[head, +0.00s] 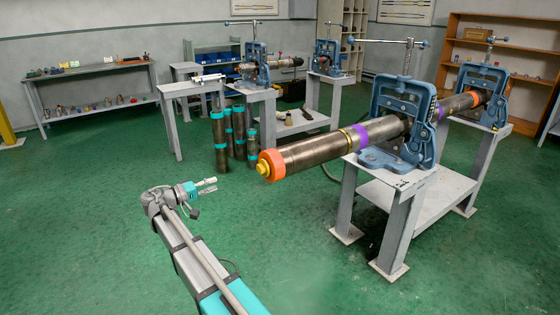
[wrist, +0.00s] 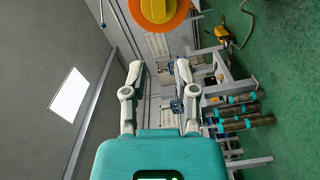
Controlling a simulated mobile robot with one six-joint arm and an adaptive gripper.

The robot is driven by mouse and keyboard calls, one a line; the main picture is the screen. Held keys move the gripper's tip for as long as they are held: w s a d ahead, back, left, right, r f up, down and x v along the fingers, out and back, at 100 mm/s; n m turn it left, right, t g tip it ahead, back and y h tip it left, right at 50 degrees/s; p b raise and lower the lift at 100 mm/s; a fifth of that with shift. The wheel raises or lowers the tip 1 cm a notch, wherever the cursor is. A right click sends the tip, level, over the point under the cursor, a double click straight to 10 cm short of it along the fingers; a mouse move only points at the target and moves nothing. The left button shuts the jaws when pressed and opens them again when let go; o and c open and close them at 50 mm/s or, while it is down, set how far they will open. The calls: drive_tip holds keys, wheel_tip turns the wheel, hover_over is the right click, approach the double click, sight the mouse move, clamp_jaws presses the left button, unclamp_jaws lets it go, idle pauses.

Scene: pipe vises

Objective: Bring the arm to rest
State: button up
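My gripper (head: 209,185) is at the end of my raised arm, left of the pipe's near end in the head view. In the wrist view my gripper (wrist: 160,72) has its two pale fingers well apart with nothing between them. A long steel pipe (head: 320,151) with purple bands is held in a blue pipe vise (head: 401,115). Its near end has an orange collar and a yellow plug (head: 263,169). The same yellow plug (wrist: 158,9) shows at the top edge of the wrist view, apart from the fingers.
A grey vise bench (head: 400,222) stands at the right. Several upright pipes with teal bands (head: 220,141) stand on the floor behind my gripper. Another bench with a vise (head: 256,62) is farther back. Green floor (head: 90,210) is clear at the left.

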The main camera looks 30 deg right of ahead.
drive_tip(key=s+f+n+y, duration=0.2)
drive_tip(key=s+f+y, duration=0.7)
drive_tip(key=s+f, duration=0.5)
drive_tip(key=s+a+f+y, duration=0.4)
drive_tip(key=s+a+y, duration=0.5)
drive_tip(key=s, duration=0.3)
wheel_tip(320, 180, up, 22)
drive_tip(key=p, duration=2.2)
drive_tip(key=shift+w+d+f+g, duration=0.2)
drive_tip(key=shift+w+d+g, duration=0.05)
drive_tip(key=shift+w+g, duration=0.05)
drive_tip(key=shift+o, duration=1.3)
